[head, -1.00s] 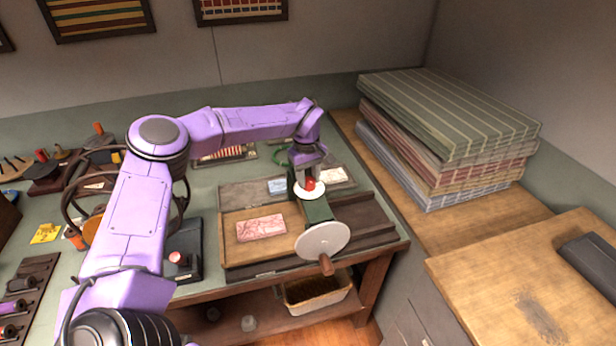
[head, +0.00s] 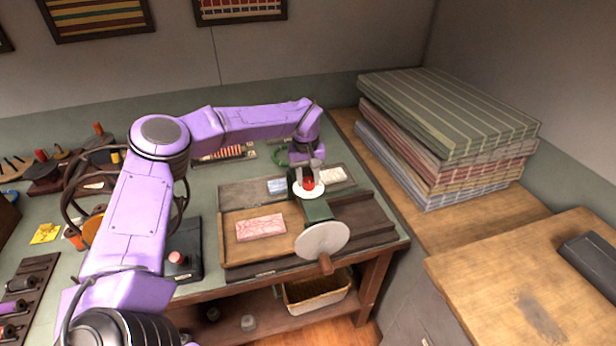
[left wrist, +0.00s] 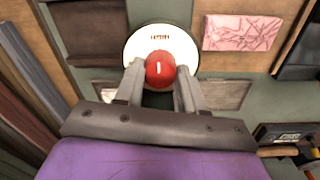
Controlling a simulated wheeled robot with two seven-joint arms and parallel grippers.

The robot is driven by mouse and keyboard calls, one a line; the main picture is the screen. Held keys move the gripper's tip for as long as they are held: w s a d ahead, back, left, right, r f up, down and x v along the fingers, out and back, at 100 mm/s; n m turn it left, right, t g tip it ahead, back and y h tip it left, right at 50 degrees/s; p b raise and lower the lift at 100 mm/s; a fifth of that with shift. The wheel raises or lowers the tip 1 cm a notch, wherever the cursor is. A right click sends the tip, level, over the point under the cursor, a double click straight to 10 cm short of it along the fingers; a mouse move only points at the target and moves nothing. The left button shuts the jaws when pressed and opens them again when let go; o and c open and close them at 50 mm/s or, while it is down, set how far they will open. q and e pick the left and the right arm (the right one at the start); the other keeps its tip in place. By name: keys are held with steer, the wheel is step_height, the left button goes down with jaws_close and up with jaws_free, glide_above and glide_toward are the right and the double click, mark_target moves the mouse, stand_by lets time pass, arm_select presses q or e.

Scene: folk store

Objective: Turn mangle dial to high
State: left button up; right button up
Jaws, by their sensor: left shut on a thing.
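The mangle (head: 317,212) is a dark green machine with a round pale disc and a wooden crank handle, standing across a wooden bed on the table. On its top is a red dial knob (head: 308,184) over a white round plate. In the left wrist view the red knob (left wrist: 160,70) carries a white pointer line, and the white plate (left wrist: 160,40) has small marks too small to read. My left gripper (head: 307,171) reaches down from behind the mangle. Its fingers (left wrist: 160,82) stand on both sides of the knob, shut on it. My right gripper is not in view.
A pink patterned card (head: 261,227) lies on the wooden bed left of the mangle. Folded striped cloths (head: 445,130) are stacked at the right. A basket (head: 316,292) sits below the table.

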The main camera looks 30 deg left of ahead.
mark_target(307, 180)
arm_select(q)
steer(key=shift+s+f, duration=0.15)
steer(key=shift+f, duration=0.05)
steer(key=o, duration=1)
steer(key=shift+o, duration=0.2)
steer(key=shift+r, duration=0.1)
steer(key=shift+r, duration=0.3)
step_height(307, 180, up, 10)
steer(key=b, duration=0.3)
steer(key=shift+a, duration=0.15)
